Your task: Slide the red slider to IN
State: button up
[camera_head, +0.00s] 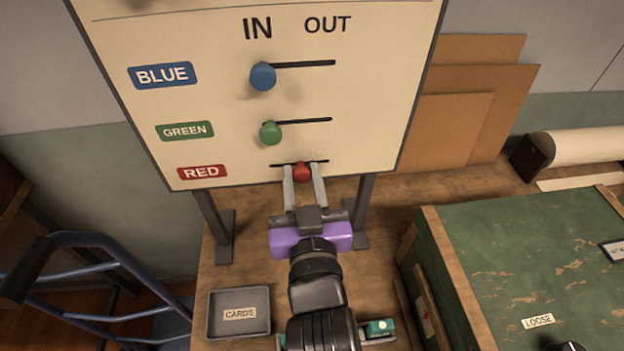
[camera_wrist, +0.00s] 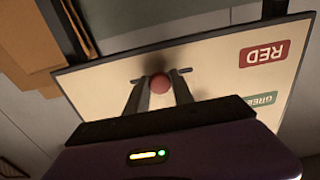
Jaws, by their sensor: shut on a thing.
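The red slider knob (camera_head: 302,172) sits around the middle of its short dark slot, on the lowest row of the cream board (camera_head: 215,110). The RED label (camera_head: 202,172) is left of it. IN is printed above left and OUT above right. My gripper (camera_head: 303,173) is shut on the red knob, one finger on each side. In the wrist view the red knob (camera_wrist: 159,85) shows between the two fingertips (camera_wrist: 160,84). The blue knob (camera_head: 263,76) and the green knob (camera_head: 270,132) are both at the left ends of their slots, under IN.
The board stands on dark legs on a wooden table (camera_head: 385,215). A grey CARDS tray (camera_head: 240,332) lies at the front left. A green-topped crate (camera_head: 520,250) stands at the right. Brown cardboard sheets (camera_head: 480,100) lean behind, and a blue-railed frame (camera_head: 100,270) is at the left.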

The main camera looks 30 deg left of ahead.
jog(key=shift+s+a+b, duration=0.6)
jog(key=shift+s+a, duration=0.05)
jog(key=shift+a, duration=0.15)
jog(key=shift+s+a+b, duration=0.55)
jog(key=shift+s+a, duration=0.05)
jog(key=shift+a, duration=0.2)
jog(key=o, duration=1.1)
jog(key=b, duration=0.1)
send_near(277, 165)
jog(key=v, duration=0.3)
jog(key=shift+w, duration=0.15)
